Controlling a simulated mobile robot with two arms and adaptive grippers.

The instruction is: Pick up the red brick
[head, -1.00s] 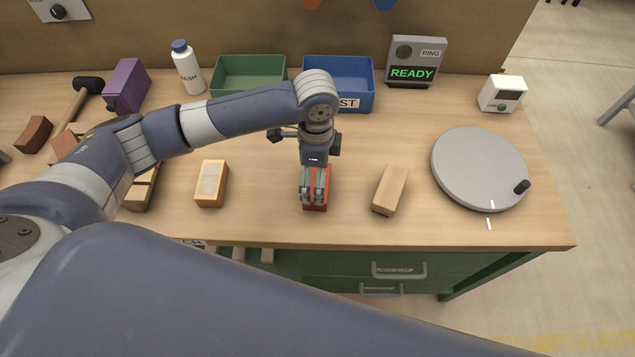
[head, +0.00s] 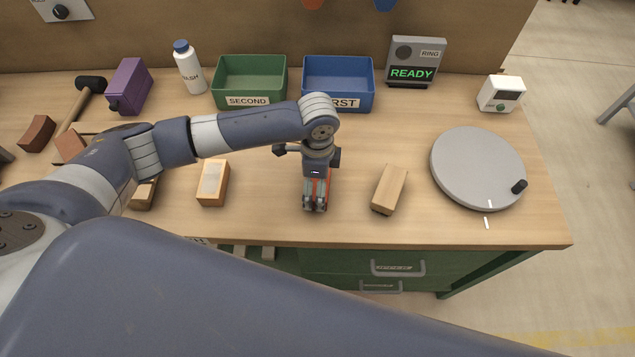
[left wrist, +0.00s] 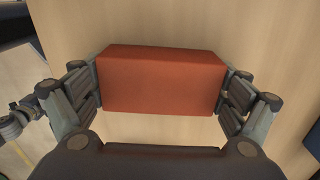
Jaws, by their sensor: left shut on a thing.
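The red brick (left wrist: 160,82) lies between the two fingers of my left gripper (left wrist: 162,92) in the left wrist view, with a finger against each end. In the head view my left gripper (head: 316,196) points down near the front middle of the bench. It is shut on the brick and hides most of it; only a strip of the red brick (head: 328,188) shows. I cannot tell whether the brick is clear of the bench top. My right gripper is not in view.
A tan brick (head: 213,182) stands to the left and a wooden block (head: 389,189) to the right. A grey turntable (head: 477,168) is farther right. A green bin (head: 249,101) and a blue bin (head: 365,101) stand behind. The bench front edge is close.

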